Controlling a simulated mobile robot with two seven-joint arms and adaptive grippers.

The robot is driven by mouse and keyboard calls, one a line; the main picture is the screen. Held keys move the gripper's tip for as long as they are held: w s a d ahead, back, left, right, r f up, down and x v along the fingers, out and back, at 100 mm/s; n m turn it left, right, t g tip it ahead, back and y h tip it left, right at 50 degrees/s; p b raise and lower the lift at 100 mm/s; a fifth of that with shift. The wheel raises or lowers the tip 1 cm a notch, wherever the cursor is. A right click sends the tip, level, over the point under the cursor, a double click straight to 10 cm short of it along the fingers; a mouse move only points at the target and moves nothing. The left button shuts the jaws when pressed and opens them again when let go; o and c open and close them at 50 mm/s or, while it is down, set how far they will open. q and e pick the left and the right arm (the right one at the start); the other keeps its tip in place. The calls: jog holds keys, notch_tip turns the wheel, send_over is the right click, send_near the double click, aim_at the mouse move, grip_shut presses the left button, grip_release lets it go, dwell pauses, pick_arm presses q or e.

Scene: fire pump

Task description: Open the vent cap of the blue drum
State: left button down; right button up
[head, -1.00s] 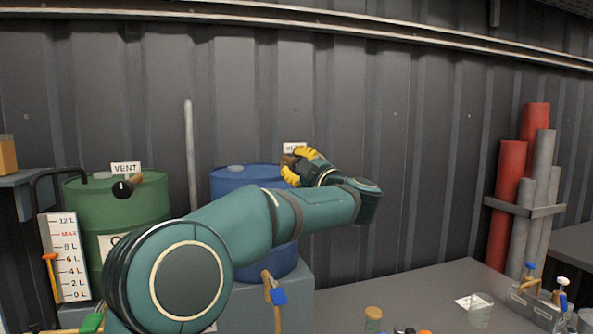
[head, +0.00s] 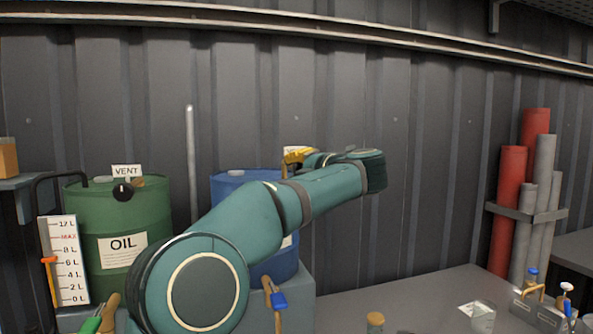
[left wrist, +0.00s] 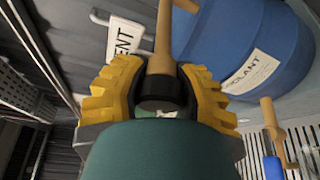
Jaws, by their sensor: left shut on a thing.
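The blue drum (head: 228,184) stands at the back, partly hidden by my left arm. In the left wrist view the drum (left wrist: 225,40) shows at the upper right with a COOLANT label. A tan pipe (left wrist: 163,45) runs beside it to the black vent cap (left wrist: 160,92). My left gripper (head: 298,157) is at the drum's right rim. In the left wrist view its yellow ridged fingers (left wrist: 159,85) are shut on the black cap from both sides. The cap is hidden in the head view. My right gripper is in neither view.
A green OIL drum (head: 118,208) with its own black vent knob (head: 122,192) stands at left. A tan tap with a blue handle (head: 278,300) is at the blue drum's front. Red and grey cylinders (head: 510,200) stand at right.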

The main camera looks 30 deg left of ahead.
pick_arm(q)
jog(key=shift+f+n, duration=0.1)
jog(key=shift+n, duration=0.4)
jog(key=c, duration=0.5)
grip_release()
jog(key=v, duration=1.2)
jog(key=shift+r, duration=0.2)
